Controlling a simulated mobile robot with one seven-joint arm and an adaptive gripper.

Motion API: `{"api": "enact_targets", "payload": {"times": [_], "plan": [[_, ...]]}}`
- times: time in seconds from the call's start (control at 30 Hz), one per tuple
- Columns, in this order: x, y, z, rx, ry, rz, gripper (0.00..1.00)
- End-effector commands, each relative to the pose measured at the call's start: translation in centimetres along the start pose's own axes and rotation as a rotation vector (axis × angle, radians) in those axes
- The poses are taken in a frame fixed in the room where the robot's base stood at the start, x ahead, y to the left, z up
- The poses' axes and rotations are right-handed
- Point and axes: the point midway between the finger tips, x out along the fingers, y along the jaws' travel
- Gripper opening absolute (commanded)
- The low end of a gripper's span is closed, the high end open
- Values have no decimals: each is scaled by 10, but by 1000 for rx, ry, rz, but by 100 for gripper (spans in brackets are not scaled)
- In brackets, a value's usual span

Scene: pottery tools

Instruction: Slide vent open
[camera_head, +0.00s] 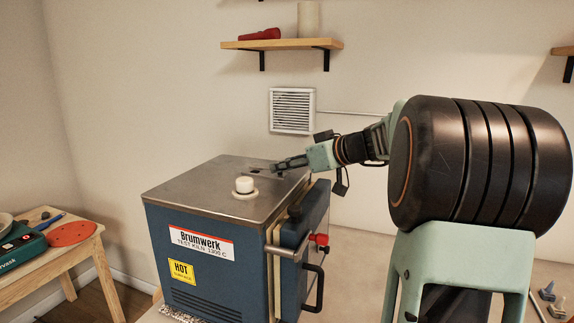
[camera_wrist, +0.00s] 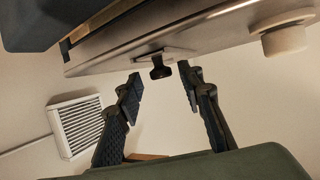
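The blue kiln (camera_head: 205,262) has a metal top (camera_head: 190,183) with a small vent slider near its back right edge. In the wrist view, the slider's plate (camera_wrist: 180,54) carries a dark knob (camera_wrist: 160,70). My gripper (camera_head: 277,166) is over the top by the slider and partly hides it in the head view. In the wrist view my gripper (camera_wrist: 161,80) is open, its fingertips apart on either side of the knob's end. No contact with the knob shows. How far the slider is open cannot be told.
A white round plug (camera_head: 244,185) stands on the kiln top, left of my gripper. The kiln's door handle (camera_head: 313,288) juts out at the front right. A white wall grille (camera_head: 292,110) and a shelf (camera_head: 283,44) are behind. A wooden table (camera_head: 60,256) stands at left.

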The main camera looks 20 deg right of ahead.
Motion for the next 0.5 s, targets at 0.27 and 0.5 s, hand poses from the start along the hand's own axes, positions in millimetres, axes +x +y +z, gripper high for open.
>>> {"api": "enact_targets", "payload": {"times": [0.27, 0.5], "plan": [[-30, 1, 0, 0, 0, 4, 35], [-81, 1, 0, 0, -1, 4, 35]]}}
